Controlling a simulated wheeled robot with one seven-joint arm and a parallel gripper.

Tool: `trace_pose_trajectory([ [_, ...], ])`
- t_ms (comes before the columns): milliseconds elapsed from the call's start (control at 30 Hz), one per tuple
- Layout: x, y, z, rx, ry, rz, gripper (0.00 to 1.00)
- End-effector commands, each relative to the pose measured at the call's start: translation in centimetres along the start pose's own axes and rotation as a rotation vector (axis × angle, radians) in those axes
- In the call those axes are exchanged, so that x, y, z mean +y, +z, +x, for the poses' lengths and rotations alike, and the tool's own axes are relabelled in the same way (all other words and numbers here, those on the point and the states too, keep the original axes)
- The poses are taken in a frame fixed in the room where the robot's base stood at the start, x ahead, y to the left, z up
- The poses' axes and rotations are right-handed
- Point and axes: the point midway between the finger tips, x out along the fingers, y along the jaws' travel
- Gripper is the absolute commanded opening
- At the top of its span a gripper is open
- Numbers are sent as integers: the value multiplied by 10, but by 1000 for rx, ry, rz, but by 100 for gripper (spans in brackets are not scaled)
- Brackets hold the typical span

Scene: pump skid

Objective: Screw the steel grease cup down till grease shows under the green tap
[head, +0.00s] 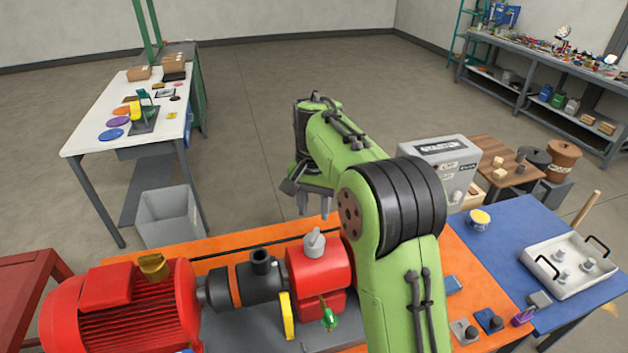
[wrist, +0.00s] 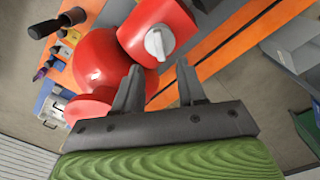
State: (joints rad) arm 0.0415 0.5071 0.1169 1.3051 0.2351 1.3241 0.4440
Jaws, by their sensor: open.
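The steel grease cup (head: 314,244) stands upright on top of the red bearing housing (head: 322,270) in the head view. In the wrist view the cup (wrist: 158,42) is a round silver cap with a raised bar across it, beyond my fingertips. The green tap (head: 329,318) hangs at the lower front of the housing; I cannot make out any grease under it. My gripper (head: 314,208) is open and empty, above and behind the cup in the head view. It also shows in the wrist view (wrist: 158,74), its fingers apart and not touching the cup.
A grey control box (head: 440,160) stands behind right. A blue table (head: 520,235) holds a white tray (head: 570,268).

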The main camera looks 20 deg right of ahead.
Motion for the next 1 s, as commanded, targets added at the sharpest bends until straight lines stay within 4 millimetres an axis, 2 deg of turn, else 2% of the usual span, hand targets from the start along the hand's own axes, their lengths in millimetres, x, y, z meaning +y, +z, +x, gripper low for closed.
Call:
trace_pose_trajectory([
  [33,-1,-1,-19,4,-2,0,40],
  [100,-1,0,-39,5,-3,-2,40],
  [200,-1,0,-63,2,-1,-1,40],
  [333,0,0,-82,1,-1,0,40],
  [467,0,0,-87,-1,0,-1,40],
  [1000,0,0,-85,0,0,-1,40],
])
